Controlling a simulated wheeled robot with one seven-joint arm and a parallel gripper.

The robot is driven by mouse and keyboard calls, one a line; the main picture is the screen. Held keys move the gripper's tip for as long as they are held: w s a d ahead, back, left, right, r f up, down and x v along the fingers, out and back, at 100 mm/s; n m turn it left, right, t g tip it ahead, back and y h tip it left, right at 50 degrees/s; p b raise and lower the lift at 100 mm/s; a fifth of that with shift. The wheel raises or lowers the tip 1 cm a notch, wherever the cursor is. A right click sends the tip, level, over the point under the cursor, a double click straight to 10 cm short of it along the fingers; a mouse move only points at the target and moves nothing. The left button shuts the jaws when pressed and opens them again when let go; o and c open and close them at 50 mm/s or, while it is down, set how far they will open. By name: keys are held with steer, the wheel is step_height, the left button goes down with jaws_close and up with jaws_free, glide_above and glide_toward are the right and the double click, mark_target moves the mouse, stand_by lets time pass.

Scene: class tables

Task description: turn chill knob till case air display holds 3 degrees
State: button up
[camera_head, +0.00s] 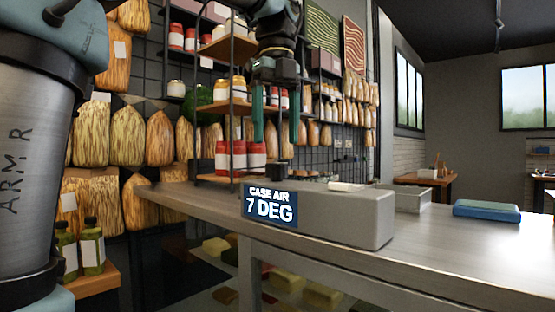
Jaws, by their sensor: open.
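The case air display (269,204) is a dark blue panel on the front of a grey box (345,218) on the counter. It reads "CASE AIR 7 DEG". A small dark knob (281,168), which looks like the chill knob, stands at the back left of the box top. My gripper (275,142) points down above it, with its two teal fingers apart. The fingertips look higher than the knob, and nothing shows between them. I cannot tell the exact depth between the fingers and the knob.
The counter (470,245) runs to the right, with a metal tray (405,197) and a blue flat item (487,209) on it. A shelf rack with jars (233,155) stands behind my gripper. A small pale object (346,187) lies on the box top. Bottles (92,246) stand at lower left.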

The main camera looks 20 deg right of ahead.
mark_target(277, 170)
step_height(277, 170, down, 5)
stand_by(0.3)
jaws_close()
stand_by(0.6)
